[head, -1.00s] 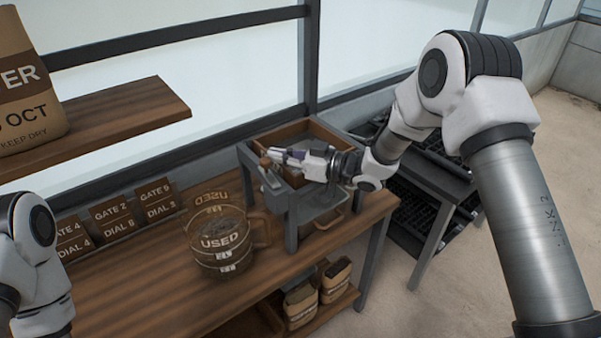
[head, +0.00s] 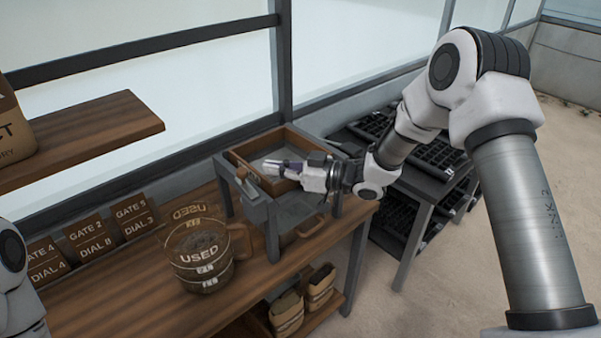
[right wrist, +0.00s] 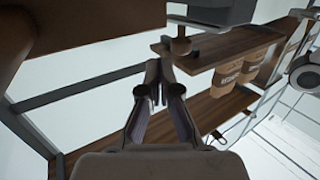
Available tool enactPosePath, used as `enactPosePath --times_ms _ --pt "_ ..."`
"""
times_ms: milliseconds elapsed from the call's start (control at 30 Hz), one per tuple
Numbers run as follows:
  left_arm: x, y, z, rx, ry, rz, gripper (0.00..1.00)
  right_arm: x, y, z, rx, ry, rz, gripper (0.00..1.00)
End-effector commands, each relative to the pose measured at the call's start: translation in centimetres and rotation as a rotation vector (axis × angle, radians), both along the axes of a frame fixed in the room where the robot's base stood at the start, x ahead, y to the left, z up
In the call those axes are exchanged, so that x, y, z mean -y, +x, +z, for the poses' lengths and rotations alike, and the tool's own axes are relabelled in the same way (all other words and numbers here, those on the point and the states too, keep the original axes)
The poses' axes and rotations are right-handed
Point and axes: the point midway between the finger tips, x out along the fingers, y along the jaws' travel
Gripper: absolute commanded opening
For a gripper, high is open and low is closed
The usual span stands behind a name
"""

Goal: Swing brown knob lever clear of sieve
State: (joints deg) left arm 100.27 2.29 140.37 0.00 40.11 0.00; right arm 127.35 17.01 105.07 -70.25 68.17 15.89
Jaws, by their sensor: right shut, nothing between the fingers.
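A seeder stand (head: 273,225) with grey legs holds a wooden-framed box (head: 290,134) on top. A grey tray-like part (head: 297,208), which may be the sieve, sits below it with a brown loop handle (head: 312,226). A small brown knob (head: 242,172) and pale lever plate (head: 251,190) show at the stand's left front corner. In the right wrist view a dark knob (right wrist: 181,46) hangs just beyond the fingertips, apart from them. My right gripper (head: 268,165) is shut and empty over the box's front edge, right of the knob. My left gripper is out of view.
A glass jug labelled USED (head: 203,256) stands left of the stand on the wooden bench (head: 110,288). Gate and dial cards (head: 90,241) line the back. Paper bags (head: 303,300) sit on the lower shelf. A rack of black trays (head: 432,160) stands to the right.

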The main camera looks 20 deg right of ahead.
Motion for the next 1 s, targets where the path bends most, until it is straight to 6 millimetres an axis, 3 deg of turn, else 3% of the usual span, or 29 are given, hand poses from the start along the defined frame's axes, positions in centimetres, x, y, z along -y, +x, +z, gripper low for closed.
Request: enactPosePath --times_ms 100,333,867,967,1000 --pt "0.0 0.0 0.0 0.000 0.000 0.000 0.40 2.4 -1.8 0.3 0.000 0.006 -0.004 0.00" --pt "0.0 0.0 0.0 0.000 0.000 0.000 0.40 5.1 -4.1 0.6 0.000 0.004 -0.001 0.00" --pt "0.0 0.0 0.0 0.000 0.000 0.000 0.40 5.5 -4.5 0.5 0.000 0.000 0.001 0.00" --pt "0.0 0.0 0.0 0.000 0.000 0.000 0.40 5.2 -4.8 -1.1 -0.029 -0.003 0.006 0.00" --pt "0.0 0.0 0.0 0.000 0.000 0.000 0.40 4.7 -5.1 -2.6 -0.056 -0.013 0.017 0.00"
